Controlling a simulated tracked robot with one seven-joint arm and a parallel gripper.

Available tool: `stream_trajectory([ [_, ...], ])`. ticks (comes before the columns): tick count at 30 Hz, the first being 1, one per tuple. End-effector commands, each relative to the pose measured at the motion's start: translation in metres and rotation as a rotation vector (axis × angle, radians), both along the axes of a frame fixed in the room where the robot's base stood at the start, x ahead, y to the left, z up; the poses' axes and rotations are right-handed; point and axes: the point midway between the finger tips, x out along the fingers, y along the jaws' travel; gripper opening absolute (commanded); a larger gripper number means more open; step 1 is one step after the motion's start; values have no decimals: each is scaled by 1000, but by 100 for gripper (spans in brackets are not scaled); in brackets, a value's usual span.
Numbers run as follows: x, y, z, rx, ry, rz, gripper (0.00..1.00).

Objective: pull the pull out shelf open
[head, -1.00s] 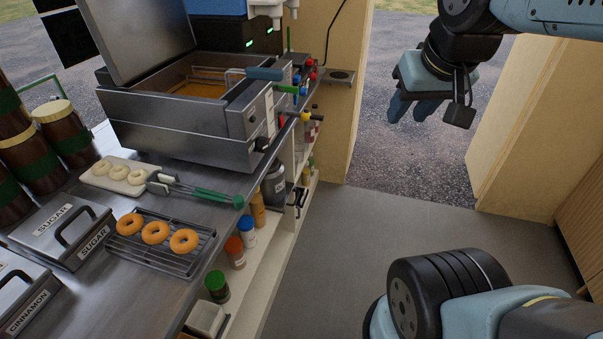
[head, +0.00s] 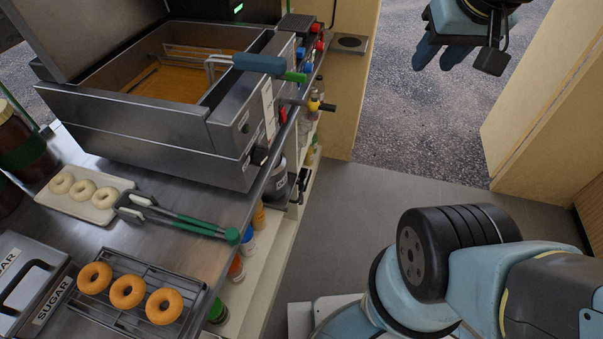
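My gripper (head: 441,57) hangs at the top right over the gravel outside the doorway, partly cut off by the frame edge. Its two blue fingertips look apart, with nothing between them. It is well away from the counter. Under the steel counter edge is a cream shelf unit (head: 262,296) with bottles and jars. A black handle-like part (head: 301,186) shows at its far section, beside a grey canister (head: 277,187). I cannot tell for sure whether this belongs to the pull out shelf; the counter hides most of the shelf unit.
A fryer (head: 165,125) with a basket stands on the counter (head: 180,255). Tongs (head: 180,218), a board of pale rings (head: 103,212) and a rack of doughnuts (head: 140,272) lie nearer. The grey floor (head: 345,235) right of the shelves is clear up to a wooden panel (head: 545,120).

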Motion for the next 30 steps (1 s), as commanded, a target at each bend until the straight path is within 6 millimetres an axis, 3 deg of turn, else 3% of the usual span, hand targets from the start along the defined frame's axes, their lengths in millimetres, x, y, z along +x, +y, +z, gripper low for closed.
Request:
stream_trajectory([
  [11, 11, 2, 0, 1, 34, 12, 38],
  [20, 63, 7, -12, 17, 195, 83, 38],
  [30, 130, 12, -45, 82, 379, 179, 38],
])
